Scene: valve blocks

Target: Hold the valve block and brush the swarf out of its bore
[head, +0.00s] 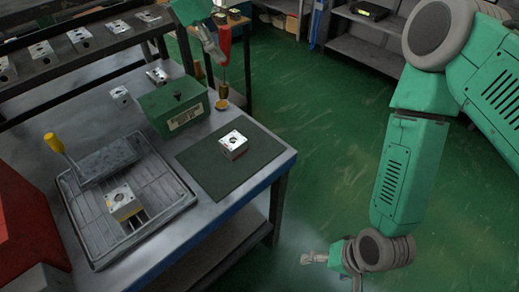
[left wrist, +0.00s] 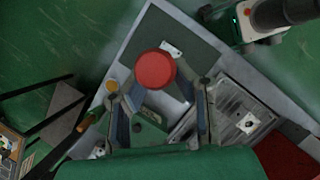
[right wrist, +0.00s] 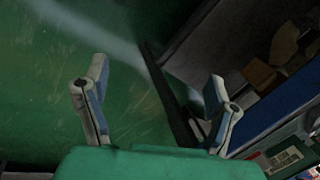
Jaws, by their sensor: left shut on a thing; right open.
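My left gripper (head: 212,42) is shut on a red-handled tool (head: 225,48), its thin shaft pointing down beyond the bench's far right corner area. In the left wrist view the tool's round red end (left wrist: 155,70) sits between the fingers of the left gripper (left wrist: 158,102). A silvery valve block (head: 233,145) with a dark bore lies on the dark green mat (head: 207,165). Another block (head: 123,203) sits on the grey tray (head: 92,232). My right gripper (head: 318,258) is open and empty, low beside the bench; its spread fingers show in the right wrist view (right wrist: 158,92). Swarf is too small to tell.
A green box (head: 172,107) stands behind the mat, with a small brass-coloured cup (head: 221,104) beside it. A yellow-handled grey tool (head: 105,160) lies on the tray. More blocks (head: 80,38) stand on the rear rack. The floor right of the bench is clear.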

